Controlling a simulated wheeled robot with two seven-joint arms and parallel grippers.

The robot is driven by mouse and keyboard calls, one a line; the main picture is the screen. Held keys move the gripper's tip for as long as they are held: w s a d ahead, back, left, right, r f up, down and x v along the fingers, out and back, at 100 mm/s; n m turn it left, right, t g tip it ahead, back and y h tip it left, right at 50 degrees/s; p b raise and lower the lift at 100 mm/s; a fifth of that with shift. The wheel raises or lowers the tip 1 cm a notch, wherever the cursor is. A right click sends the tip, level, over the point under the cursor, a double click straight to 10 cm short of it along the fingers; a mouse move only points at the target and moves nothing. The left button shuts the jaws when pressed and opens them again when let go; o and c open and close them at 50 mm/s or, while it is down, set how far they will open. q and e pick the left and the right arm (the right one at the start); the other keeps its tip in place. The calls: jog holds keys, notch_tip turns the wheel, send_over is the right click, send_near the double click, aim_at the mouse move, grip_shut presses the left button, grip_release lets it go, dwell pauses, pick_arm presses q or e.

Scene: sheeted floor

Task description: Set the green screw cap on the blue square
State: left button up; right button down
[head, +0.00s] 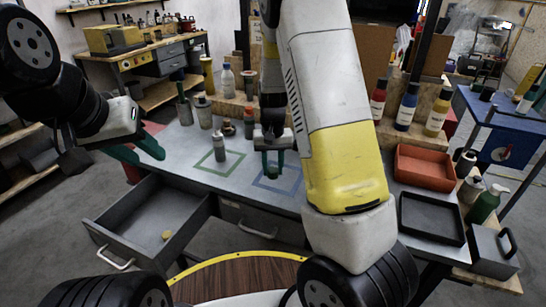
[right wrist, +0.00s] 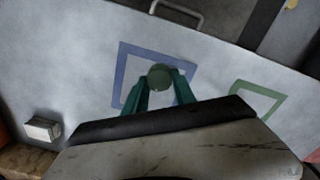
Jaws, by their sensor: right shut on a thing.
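The green screw cap (right wrist: 160,76) shows in the right wrist view between the teal fingertips of my right gripper (right wrist: 160,88), which is shut on it. The blue square (right wrist: 123,70) is an outline on the grey tabletop, and the cap appears inside it in that view. I cannot tell whether the cap touches the table. In the head view my right gripper (head: 272,164) is over the blue square (head: 290,190), and the cap is not clearly visible there. My left gripper (head: 138,152) is at the left, its teal fingers apart and empty, away from the cap.
Several bottles stand behind. An open drawer (head: 150,225) holds a small yellow thing (head: 166,235). Red (head: 424,168) and black (head: 432,218) trays sit at the right.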

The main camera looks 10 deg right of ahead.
jog(key=w+d, duration=0.3)
jog(key=w, duration=0.1)
jog(key=shift+d+f, duration=0.2)
jog(key=shift+f, duration=1.8)
jog(key=shift+f, duration=0.1)
jog(key=c, duration=1)
grip_release()
jog(key=shift+a, duration=0.1)
